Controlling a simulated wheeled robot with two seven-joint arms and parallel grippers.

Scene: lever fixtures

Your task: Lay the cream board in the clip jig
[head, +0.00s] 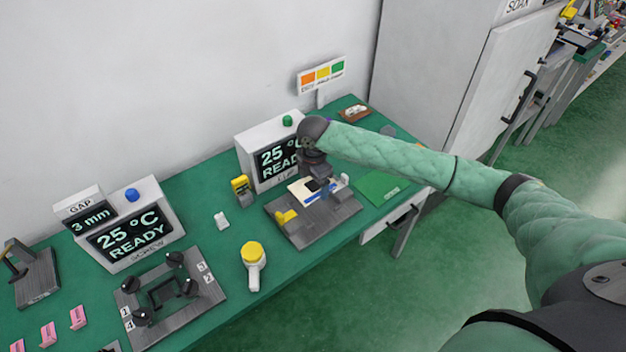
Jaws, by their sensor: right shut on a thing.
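The cream board (299,190) is at the gripper of my right arm, over the back part of the clip jig. A blue strip shows along its near edge. My right gripper (318,186) points down and is shut on the board; its fingers partly hide it. The clip jig (310,233) is a grey plate on the green bench with a yellow part (285,217) at its left and a light grey part at its right. I cannot tell whether the board touches the jig. My left gripper is out of view.
A display box (268,166) reading 25 °C stands behind the jig. A yellow-topped lamp or button (253,254) stands left of the jig, and a screw jig (205,305) with black knobs is farther left. A green mat (381,187) lies to the right.

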